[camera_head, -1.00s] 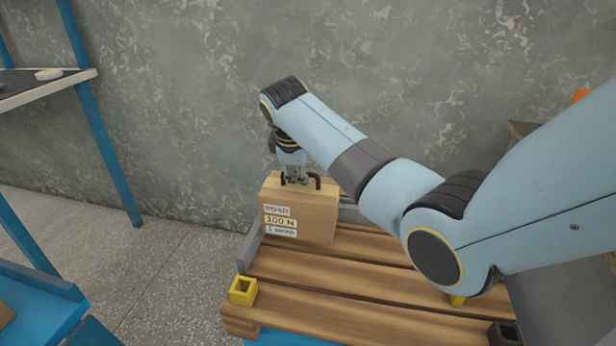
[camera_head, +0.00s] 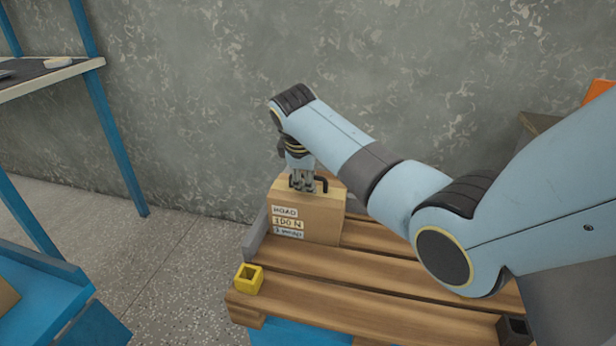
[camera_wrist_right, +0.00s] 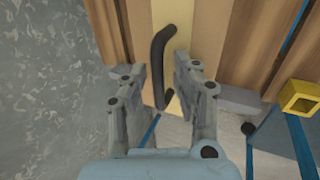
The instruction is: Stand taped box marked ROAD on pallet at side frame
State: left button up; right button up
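The brown box marked ROAD (camera_head: 325,220), with several pale labels, stands upright on the slatted wooden pallet (camera_head: 375,268) at its far left corner. It is beside the low grey side frame (camera_head: 256,232). A black handle (camera_wrist_right: 158,60) on its top shows in the right wrist view, over a pale tape strip. My right gripper (camera_head: 303,183) is above the box at the handle. In the wrist view its two fingers (camera_wrist_right: 168,80) are apart, on either side of the handle, with a gap beside it. My left gripper is out of view.
A yellow square socket (camera_head: 248,279) is at the pallet's near left corner and a dark one (camera_head: 513,328) at the near right. A blue-legged shelf (camera_head: 50,78) stands at left. The grey wall (camera_head: 190,110) is close behind. The front slats look clear.

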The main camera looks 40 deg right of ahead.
jog(key=shift+r, duration=0.1)
jog(key=p+v, duration=0.5)
jog(key=v, duration=0.7)
jog(key=shift+w, duration=0.1)
